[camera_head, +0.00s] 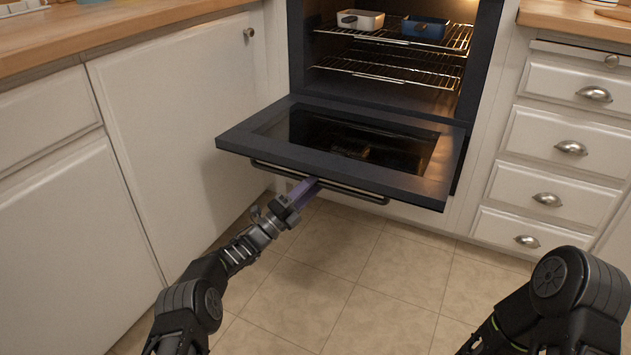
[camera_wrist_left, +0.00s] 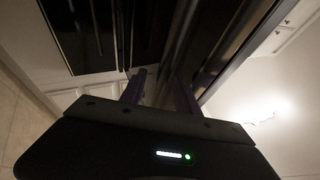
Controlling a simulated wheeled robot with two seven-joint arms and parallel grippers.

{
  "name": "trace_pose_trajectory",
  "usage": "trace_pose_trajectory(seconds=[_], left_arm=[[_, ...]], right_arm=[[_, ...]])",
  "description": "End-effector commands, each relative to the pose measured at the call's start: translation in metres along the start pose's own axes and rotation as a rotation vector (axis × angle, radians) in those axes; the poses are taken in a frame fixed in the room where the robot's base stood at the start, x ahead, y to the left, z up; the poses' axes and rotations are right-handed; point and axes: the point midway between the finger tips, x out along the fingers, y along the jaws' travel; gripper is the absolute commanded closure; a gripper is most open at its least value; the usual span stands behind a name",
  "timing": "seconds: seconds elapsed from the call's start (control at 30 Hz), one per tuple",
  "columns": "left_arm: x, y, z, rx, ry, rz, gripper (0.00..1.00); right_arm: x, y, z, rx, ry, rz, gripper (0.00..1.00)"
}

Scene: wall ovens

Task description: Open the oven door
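The oven door (camera_head: 438,188) is dark with a glass panel and is hinged at its lower edge. It is swung down to about horizontal in the head view. Its dark bar handle (camera_head: 345,190) runs along the front edge. My left gripper (camera_head: 308,184), with purple fingers, reaches the handle from below and in front, left of its middle. In the left wrist view the two fingers (camera_wrist_left: 158,88) stand apart, with dark door parts beyond them. Whether they touch the handle is unclear. My right arm shows at the lower right, but its gripper is out of frame.
The oven cavity is lit and has wire racks (camera_head: 410,70). A white dish (camera_head: 362,20) and a blue dish (camera_head: 426,28) stand on the upper rack. White cabinets (camera_head: 165,120) are at left and drawers (camera_head: 560,145) at right. The tiled floor (camera_head: 350,285) in front is clear.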

Motion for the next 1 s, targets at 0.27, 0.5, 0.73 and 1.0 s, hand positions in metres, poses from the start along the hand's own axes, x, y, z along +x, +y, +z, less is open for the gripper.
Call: trace_pose_trajectory(seconds=[0.27, 0.5, 0.73, 1.0], left_arm=[[-0.045, -0.003, 0.002, -0.002, -0.006, 0.002, 0.62], [-0.064, -0.001, 0.001, 0.000, -0.002, -0.002, 0.62], [-0.064, -0.001, 0.000, 0.001, -0.001, -0.002, 0.62], [-0.064, 0.002, 0.001, -0.029, -0.016, 0.011, 0.62]], right_arm=[[-0.020, -0.008, 0.002, -0.002, -0.001, 0.004, 1.00], [-0.022, -0.009, 0.003, -0.002, -0.002, 0.005, 1.00], [-0.022, -0.008, 0.003, -0.003, -0.002, 0.005, 1.00], [-0.022, -0.009, 0.003, -0.003, -0.002, 0.005, 1.00]])
